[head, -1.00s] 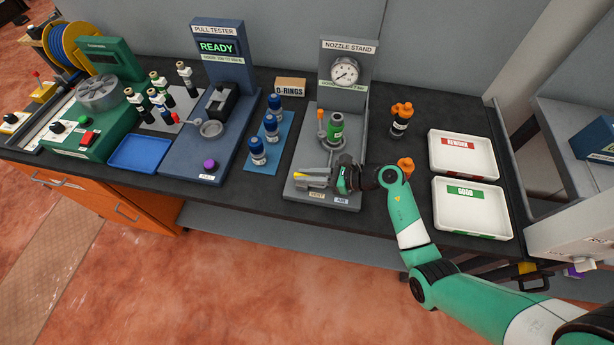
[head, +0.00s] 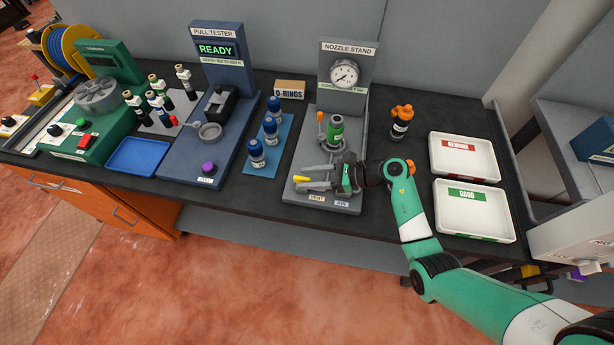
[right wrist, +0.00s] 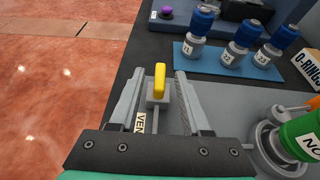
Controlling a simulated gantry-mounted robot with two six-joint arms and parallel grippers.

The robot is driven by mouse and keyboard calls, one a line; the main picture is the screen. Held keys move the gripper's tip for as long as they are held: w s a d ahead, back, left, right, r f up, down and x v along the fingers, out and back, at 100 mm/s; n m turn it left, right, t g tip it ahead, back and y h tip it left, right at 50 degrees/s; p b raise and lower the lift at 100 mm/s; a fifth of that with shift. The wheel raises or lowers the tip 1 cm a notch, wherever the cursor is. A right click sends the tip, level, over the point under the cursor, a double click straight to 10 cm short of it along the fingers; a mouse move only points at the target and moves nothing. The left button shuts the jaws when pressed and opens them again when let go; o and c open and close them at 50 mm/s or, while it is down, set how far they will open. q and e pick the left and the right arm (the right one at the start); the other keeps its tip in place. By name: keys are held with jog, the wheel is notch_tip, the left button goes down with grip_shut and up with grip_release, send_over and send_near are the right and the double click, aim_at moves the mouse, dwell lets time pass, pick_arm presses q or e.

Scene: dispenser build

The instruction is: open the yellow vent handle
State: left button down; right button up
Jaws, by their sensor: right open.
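The yellow vent handle (head: 300,179) is at the front left of the nozzle stand's grey base (head: 340,207). In the right wrist view the handle (right wrist: 160,78) lies lengthwise between my finger pads, with a gap on either side. My right gripper (head: 303,178) is open around the handle, also in the right wrist view (right wrist: 159,82). The VENT label (head: 317,198) is on the base in front and is partly covered in the right wrist view. My left gripper is out of view.
A green-banded nozzle (head: 335,131) stands upright in the nozzle stand behind my gripper, with an orange lever (head: 320,118) beside it. Blue-capped bottles (head: 257,150) stand on a blue mat at left. White REWORK (head: 490,173) and GOOD (head: 505,235) trays are at right.

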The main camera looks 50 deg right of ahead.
jog(key=p+v, duration=0.2)
jog(key=v, duration=0.9)
jog(key=shift+s, duration=0.1)
